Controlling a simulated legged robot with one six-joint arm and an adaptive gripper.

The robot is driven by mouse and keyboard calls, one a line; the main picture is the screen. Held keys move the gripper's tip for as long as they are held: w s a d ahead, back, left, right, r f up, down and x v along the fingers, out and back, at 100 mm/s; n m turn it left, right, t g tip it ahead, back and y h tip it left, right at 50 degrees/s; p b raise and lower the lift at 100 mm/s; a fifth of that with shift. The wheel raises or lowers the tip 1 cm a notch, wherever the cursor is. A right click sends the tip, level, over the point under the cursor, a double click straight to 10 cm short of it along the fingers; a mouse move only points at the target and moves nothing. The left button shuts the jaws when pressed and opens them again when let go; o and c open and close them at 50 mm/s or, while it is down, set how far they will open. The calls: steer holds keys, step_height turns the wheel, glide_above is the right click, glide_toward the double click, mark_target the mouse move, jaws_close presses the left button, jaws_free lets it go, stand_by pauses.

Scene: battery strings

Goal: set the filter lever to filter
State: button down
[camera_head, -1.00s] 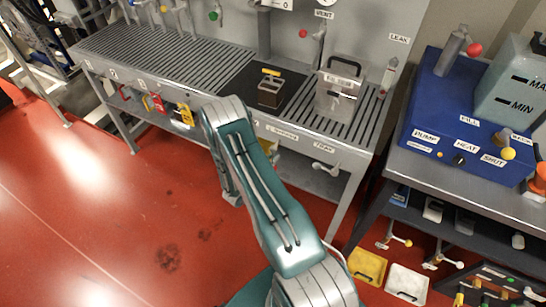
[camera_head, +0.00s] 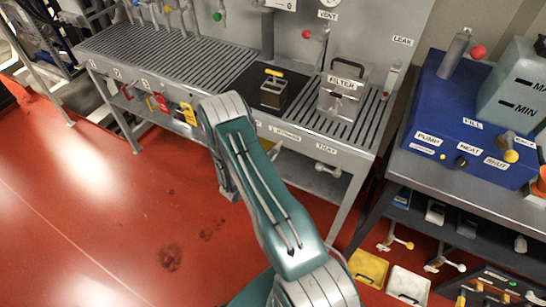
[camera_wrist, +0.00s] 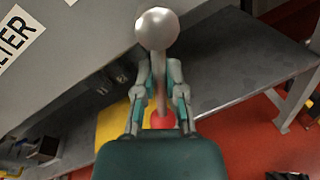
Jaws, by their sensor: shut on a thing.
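A red ball (camera_wrist: 160,119) shows between the finger bases. A label (camera_wrist: 16,38), cut off by the frame edge and ending in "LTER", sits on the grey panel at left. In the head view my own arm hides the gripper and the lever. I cannot tell the lever's set position.
A blue unit (camera_head: 440,105) stands on the right table. Red floor (camera_head: 90,210) is open at left.

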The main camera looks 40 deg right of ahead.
steer(key=m, duration=0.1)
steer(key=w+m, duration=0.1)
steer(key=r+m, duration=0.1)
steer(key=shift+w+a+y, duration=0.15)
steer(key=shift+a+y, duration=0.1)
steer(key=shift+y, duration=0.05)
steer(key=m, duration=0.1)
steer(key=r+m+t, duration=0.1)
steer(key=m, duration=0.1)
steer(key=shift+w+a+y, duration=0.15)
steer(key=shift+w+y, duration=0.15)
steer(key=shift+w, duration=0.05)
steer(key=m, duration=0.1)
steer(key=r+m, duration=0.1)
steer(key=m, duration=0.1)
steer(key=shift+w+t+y, duration=0.15)
steer(key=shift+t+y, duration=0.15)
steer(key=shift+t, duration=0.1)
steer(key=shift+a+r+m+t, duration=0.1)
steer(key=shift+r+m+t, duration=0.25)
steer(key=shift+m, duration=0.55)
steer(key=shift+r, duration=0.1)
steer(key=c, duration=0.7)
jaws_free()
